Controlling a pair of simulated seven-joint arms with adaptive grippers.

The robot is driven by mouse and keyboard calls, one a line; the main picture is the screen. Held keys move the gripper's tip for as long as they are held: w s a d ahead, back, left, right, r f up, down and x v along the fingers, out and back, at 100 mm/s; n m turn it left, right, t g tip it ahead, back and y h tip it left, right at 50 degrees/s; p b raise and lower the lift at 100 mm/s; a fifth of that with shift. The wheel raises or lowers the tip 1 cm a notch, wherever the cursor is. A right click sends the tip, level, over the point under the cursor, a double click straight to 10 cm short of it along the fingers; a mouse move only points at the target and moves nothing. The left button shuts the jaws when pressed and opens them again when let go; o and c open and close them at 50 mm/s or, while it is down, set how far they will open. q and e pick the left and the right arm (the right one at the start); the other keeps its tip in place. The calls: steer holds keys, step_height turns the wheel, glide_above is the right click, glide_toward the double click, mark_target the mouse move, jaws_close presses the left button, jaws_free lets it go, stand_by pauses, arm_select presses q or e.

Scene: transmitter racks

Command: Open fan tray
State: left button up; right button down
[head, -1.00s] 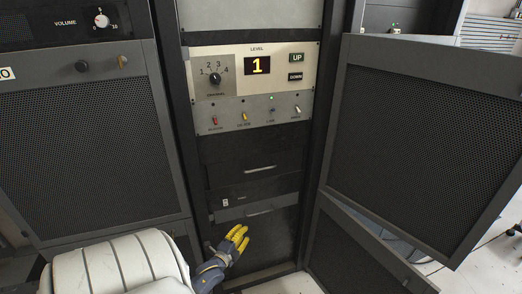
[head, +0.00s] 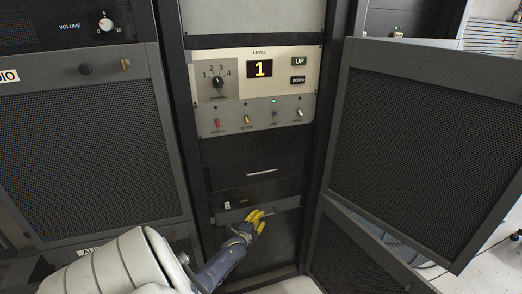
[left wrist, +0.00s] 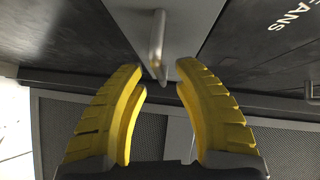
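The fan tray is low in the open middle rack, a narrow grey front (head: 230,216) below a dark panel. Its slim metal handle (head: 268,212) is partly hidden by my yellow fingers. In the left wrist view the handle (left wrist: 157,45) stands out from the grey front, just ahead of my fingertips and between their lines. My left gripper (head: 258,222) is at the handle. The left wrist view shows its fingers (left wrist: 160,72) open with nothing between them. I cannot tell whether a fingertip touches the handle. My right gripper is not in view.
A dark panel with another handle (head: 262,172) is above the tray. A control panel with a level display (head: 260,69) is higher up. A mesh door (head: 420,140) stands swung out at the right. A mesh-fronted rack (head: 90,150) is at the left.

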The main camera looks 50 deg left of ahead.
arm_select(q)
steer(key=shift+x, duration=0.8)
steer(key=shift+c, duration=0.2)
jaws_close()
steer(key=shift+r, duration=0.1)
